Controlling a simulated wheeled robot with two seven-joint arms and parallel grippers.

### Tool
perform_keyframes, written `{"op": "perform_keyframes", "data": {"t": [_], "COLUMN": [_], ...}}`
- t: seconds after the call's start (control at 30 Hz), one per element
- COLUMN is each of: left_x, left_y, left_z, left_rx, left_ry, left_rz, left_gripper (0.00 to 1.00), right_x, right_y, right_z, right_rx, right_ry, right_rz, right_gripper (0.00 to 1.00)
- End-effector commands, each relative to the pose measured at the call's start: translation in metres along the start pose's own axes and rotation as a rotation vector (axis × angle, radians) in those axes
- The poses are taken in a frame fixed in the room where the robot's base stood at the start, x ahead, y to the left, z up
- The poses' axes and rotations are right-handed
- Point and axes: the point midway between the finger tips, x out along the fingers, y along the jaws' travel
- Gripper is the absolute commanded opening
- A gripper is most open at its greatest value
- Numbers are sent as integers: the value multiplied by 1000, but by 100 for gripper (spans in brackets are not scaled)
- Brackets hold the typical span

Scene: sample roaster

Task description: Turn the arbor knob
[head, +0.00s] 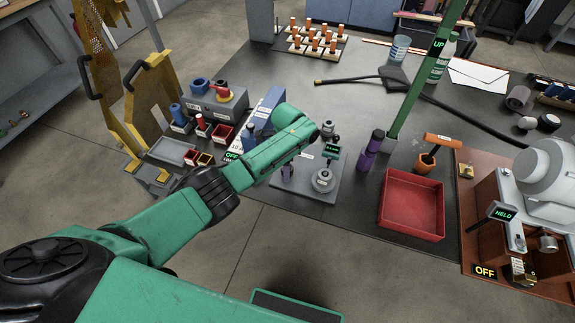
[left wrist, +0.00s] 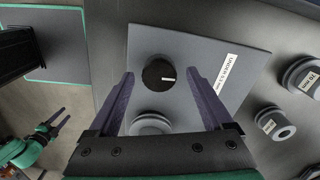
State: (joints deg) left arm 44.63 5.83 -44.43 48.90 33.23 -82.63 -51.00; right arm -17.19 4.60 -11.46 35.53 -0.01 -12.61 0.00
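The black round knob (left wrist: 158,75) stands on a grey plate (left wrist: 228,60) in the left wrist view. A white label lies beside it, its print upside down and hard to read. My left gripper (left wrist: 160,78) is open, with one purple finger on each side of the knob and gaps between them. A grey round part (left wrist: 150,124) sits lower between the fingers, partly hidden by the gripper. In the head view the plate (head: 330,190) lies under my left arm, which hides much of it. My right gripper (left wrist: 53,119) shows open and empty at lower left in the wrist view.
Grey labelled cylinders (left wrist: 276,122) stand right of the plate in the wrist view. Small red bins (head: 222,134) are to the left.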

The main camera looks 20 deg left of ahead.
Motion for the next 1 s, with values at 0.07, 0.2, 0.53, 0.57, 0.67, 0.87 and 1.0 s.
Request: {"op": "perform_keyframes", "data": {"t": [0.07, 0.2, 0.53, 0.57, 0.67, 0.87, 1.0], "left_x": [0, -11, -98, -105, -128, -146, -146], "left_y": [0, 0, -1, -1, -1, 0, 0], "left_z": [0, 0, 0, 0, -1, 0, 0], "left_rx": [0, 1, 0, 1, 1, 0, 0], "left_ry": [-1, 1, 2, 2, 2, 1, 0], "left_rz": [1, -1, -5, -4, -4, 0, 0], "left_gripper": [84, 84, 84, 84, 84, 84, 84], "right_x": [0, -4, -15, -15, -14, -14, -14], "right_y": [0, 0, 0, 0, 0, 0, 0], "right_z": [0, 0, -1, -1, -1, -1, -1], "right_rx": [0, 0, 0, 0, 0, 0, 0], "right_ry": [0, 0, 0, 0, 0, 0, 0], "right_rz": [0, 0, 0, 0, 0, 0, 0], "right_gripper": [50, 50, 50, 50, 50, 50, 50]}}
